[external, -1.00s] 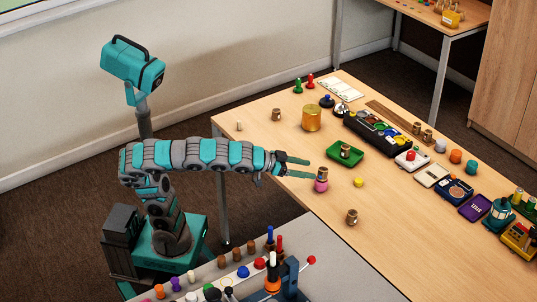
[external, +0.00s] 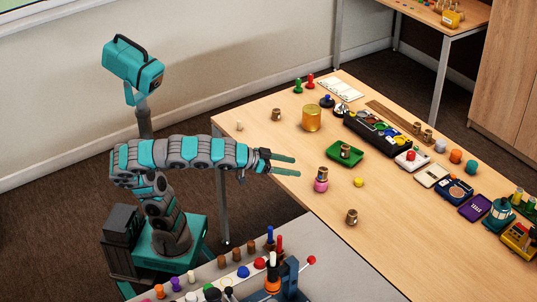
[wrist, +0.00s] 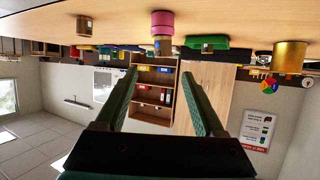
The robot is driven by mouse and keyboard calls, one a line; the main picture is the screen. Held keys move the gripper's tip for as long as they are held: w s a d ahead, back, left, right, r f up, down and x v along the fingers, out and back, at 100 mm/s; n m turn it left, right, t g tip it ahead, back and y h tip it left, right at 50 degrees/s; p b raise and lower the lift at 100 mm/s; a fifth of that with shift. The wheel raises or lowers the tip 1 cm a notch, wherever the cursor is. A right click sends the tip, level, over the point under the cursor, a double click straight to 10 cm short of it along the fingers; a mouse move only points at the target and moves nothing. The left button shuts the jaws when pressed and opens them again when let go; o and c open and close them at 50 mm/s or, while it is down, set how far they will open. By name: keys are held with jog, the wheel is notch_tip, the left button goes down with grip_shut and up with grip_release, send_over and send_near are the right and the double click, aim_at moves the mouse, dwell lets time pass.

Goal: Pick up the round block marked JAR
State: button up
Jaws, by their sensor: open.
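Several round brown blocks stand on the table, and I cannot read JAR on any of them. One brown block (external: 321,173) sits on a pink round block (external: 320,186) near the table's left edge. In the wrist view, which is upside down, this brown block (wrist: 162,46) and the pink one (wrist: 162,22) show beyond the fingers. Other brown blocks are one at the front (external: 351,216), one in the green tray (external: 345,150) and one farther back (external: 276,115). My gripper (external: 297,166) is open and empty, at the table edge, left of the pink block and apart from it.
A gold cylinder (external: 311,118) stands behind the green tray (external: 333,156). A yellow piece (external: 358,182) lies right of the pink block. A black tray of coloured pots (external: 372,130) and several devices fill the far right side. The table's front left is mostly clear.

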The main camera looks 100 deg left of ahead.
dwell(0.4)
jog(key=shift+o, duration=0.5)
